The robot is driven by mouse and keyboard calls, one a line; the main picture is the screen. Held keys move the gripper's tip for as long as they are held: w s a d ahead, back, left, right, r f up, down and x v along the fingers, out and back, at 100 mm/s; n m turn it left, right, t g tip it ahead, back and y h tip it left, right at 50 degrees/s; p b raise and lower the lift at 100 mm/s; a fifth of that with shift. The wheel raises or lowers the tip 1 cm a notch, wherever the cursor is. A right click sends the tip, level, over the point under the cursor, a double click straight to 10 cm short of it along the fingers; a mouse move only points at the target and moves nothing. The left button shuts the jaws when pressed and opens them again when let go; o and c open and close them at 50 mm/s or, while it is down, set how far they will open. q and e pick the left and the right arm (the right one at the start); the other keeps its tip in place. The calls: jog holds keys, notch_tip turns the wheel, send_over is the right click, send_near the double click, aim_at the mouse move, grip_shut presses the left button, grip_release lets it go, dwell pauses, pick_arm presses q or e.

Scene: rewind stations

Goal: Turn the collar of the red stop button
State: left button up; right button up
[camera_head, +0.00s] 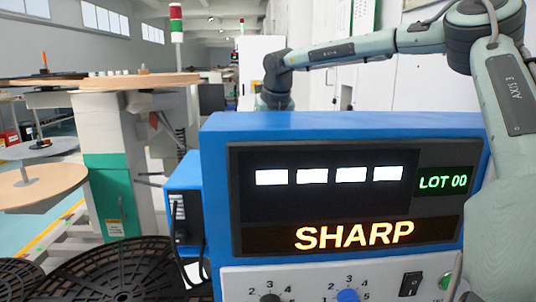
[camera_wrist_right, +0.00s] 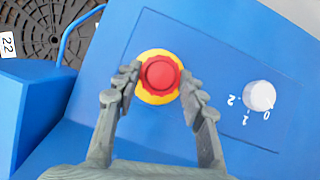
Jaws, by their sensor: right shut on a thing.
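The red stop button (camera_wrist_right: 160,73) shows in the right wrist view, on a blue panel face. It has a red centre, a red collar around it and a yellow ring (camera_wrist_right: 157,98) behind. My right gripper (camera_wrist_right: 160,71) has one finger on each side of the collar and is shut on it. In the head view the button and my right gripper are hidden; my right arm reaches from the right over and behind the blue machine (camera_head: 340,121). My left gripper is in neither view.
A white knob (camera_wrist_right: 260,96) with number marks sits right of the button in the wrist view. A blue box edge juts out at left. The machine's front has a lit SHARP display (camera_head: 354,236), a black knob, a blue knob and a switch. Black slotted discs (camera_head: 110,272) lie at lower left.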

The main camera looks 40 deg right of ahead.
jog(key=m+h+b, duration=0.1)
jog(key=m, duration=0.1)
jog(key=m+g+b, duration=0.1)
jog(key=m+b, duration=0.1)
jog(key=shift+w+a+h+b, duration=0.2)
jog(key=shift+h+b, duration=0.1)
jog(key=shift+h, duration=0.1)
jog(key=shift+m+g, duration=0.4)
jog(key=shift+m, duration=0.2)
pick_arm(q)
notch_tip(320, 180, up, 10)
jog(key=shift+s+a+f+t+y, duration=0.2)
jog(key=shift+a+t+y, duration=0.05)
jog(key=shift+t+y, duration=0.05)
pick_arm(e)
jog(key=shift+m, duration=0.4)
jog(key=shift+g, duration=0.3)
jog(key=o, duration=1.2)
jog(key=shift+c, duration=0.2)
jog(key=shift+r, duration=0.1)
jog(key=v, duration=1.1)
jog(key=shift+a+r, duration=0.3)
jog(key=shift+a, duration=0.05)
